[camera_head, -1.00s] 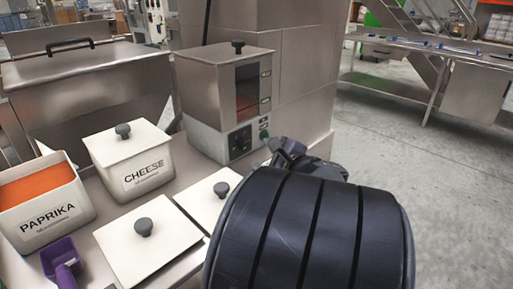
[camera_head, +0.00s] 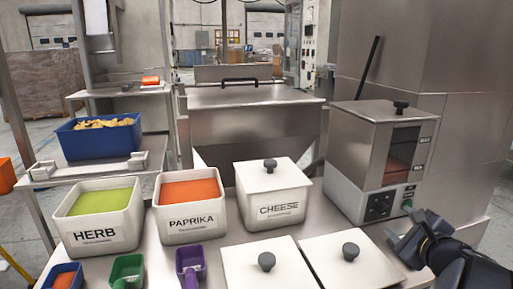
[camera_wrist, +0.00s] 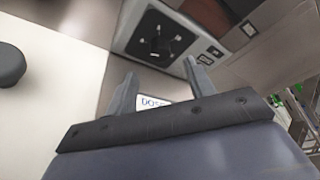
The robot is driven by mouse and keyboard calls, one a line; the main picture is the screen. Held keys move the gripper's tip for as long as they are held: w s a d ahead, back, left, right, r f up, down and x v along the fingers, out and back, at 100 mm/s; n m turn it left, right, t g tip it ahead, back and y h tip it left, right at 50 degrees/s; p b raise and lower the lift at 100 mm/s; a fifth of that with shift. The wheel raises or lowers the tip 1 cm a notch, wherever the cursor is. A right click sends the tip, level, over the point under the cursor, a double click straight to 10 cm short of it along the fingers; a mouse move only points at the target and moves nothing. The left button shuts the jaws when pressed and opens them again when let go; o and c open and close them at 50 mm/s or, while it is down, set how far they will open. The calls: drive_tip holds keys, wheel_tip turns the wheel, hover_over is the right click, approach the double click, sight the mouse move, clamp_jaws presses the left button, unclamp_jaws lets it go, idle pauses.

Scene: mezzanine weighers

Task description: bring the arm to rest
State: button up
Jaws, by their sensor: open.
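My gripper (camera_head: 408,238) is at the right of the head view, over the right end of the steel table. In the wrist view its two fingers (camera_wrist: 158,90) stand apart with nothing held between them. The dosing machine (camera_head: 375,160), a steel box with a dark window and a control panel, stands just behind the gripper. Its black dial (camera_wrist: 160,42) shows ahead of the fingers in the wrist view. A label partly reading "DOS" lies between the fingers, partly hidden by the gripper.
Herb (camera_head: 98,222), paprika (camera_head: 189,207) and cheese (camera_head: 273,200) bins stand in a row. Two white lids (camera_head: 250,262) with grey knobs lie in front. Green (camera_head: 127,270) and purple (camera_head: 190,268) scoops are at the front. A blue crate (camera_head: 98,140) stands back left; a steel hopper (camera_head: 250,125) stands behind.

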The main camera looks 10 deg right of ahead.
sight(386, 209)
drive_tip(key=b+x, duration=0.1)
drive_tip(key=x, duration=0.5)
drive_tip(key=shift+w+f, duration=0.2)
drive_tip(key=shift+w, duration=0.2)
drive_tip(key=shift+s+d+r+p, duration=0.15)
drive_tip(key=shift+r+p, duration=0.15)
drive_tip(key=shift+p, duration=0.45)
drive_tip(key=shift+m+p, duration=0.3)
drive_tip(key=shift+p, duration=0.05)
drive_tip(key=shift+f, duration=0.1)
drive_tip(key=shift+f+b, duration=0.3)
drive_tip(key=shift+b, duration=0.6)
drive_tip(key=shift+s+r, duration=0.15)
drive_tip(key=shift+s, duration=0.25)
drive_tip(key=p+v, duration=0.1)
drive_tip(key=v, duration=0.4)
drive_tip(key=p+v, duration=0.1)
drive_tip(key=v, duration=0.4)
drive_tip(key=shift+s+r, duration=0.2)
drive_tip(key=shift+r, duration=0.1)
drive_tip(key=b+x, duration=0.1)
drive_tip(key=x, duration=1)
drive_tip(key=shift+w+r, duration=0.15)
drive_tip(key=shift+y+p, duration=0.3)
drive_tip(key=shift+p, duration=0.95)
